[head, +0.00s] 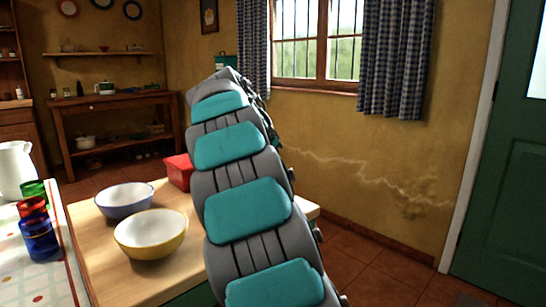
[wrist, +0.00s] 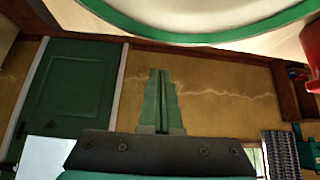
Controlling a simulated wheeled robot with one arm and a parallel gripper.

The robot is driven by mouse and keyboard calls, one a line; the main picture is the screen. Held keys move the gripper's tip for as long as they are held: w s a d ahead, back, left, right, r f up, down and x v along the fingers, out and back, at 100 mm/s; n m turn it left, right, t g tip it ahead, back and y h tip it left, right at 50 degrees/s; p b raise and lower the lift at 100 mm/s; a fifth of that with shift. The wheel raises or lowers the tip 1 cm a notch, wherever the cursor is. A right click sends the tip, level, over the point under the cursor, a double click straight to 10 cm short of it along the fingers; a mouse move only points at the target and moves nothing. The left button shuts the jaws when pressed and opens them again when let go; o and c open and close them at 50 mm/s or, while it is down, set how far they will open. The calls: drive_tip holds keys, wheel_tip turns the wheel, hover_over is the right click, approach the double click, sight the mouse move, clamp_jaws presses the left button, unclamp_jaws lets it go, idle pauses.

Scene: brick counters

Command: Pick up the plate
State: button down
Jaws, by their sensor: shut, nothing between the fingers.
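A pale round thing with a green rim, which looks like the plate (wrist: 205,38), fills the top of the wrist view. Only part of its edge shows there, on a light wooden surface. In the head view I do not see the plate; my arm covers part of the wooden counter. My gripper (wrist: 162,74) shows in the wrist view with its green fingers together and nothing between them. The fingers appear below the plate's rim in the picture, apart from it. In the head view the fingertips are hidden behind my arm.
The wooden counter (head: 88,247) holds a blue-rimmed bowl (head: 124,200), a yellow bowl (head: 151,234) and a red container (head: 179,172). Blue (head: 39,238) and green (head: 33,189) jars and a white jug (head: 15,170) stand at left. The floor at right is clear.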

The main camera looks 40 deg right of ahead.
drive_tip(key=shift+f, duration=0.4)
drive_tip(key=shift+s+a+r, duration=0.1)
drive_tip(key=shift+a+r, duration=0.05)
drive_tip(key=shift+a, duration=1.1)
drive_tip(key=shift+s+a, duration=0.1)
drive_tip(key=shift+a, duration=0.4)
drive_tip(key=shift+a, duration=0.1)
drive_tip(key=shift+a+f, duration=0.25)
drive_tip(key=shift+a, duration=0.15)
drive_tip(key=a+b, duration=0.1)
drive_tip(key=a, duration=0.2)
drive_tip(key=a+b, duration=0.1)
drive_tip(key=shift+s+a+b, duration=0.15)
drive_tip(key=shift+s+b, duration=0.15)
drive_tip(key=shift+b, duration=0.05)
drive_tip(key=shift+a, duration=0.2)
drive_tip(key=shift+r, duration=0.1)
drive_tip(key=shift+d, duration=0.1)
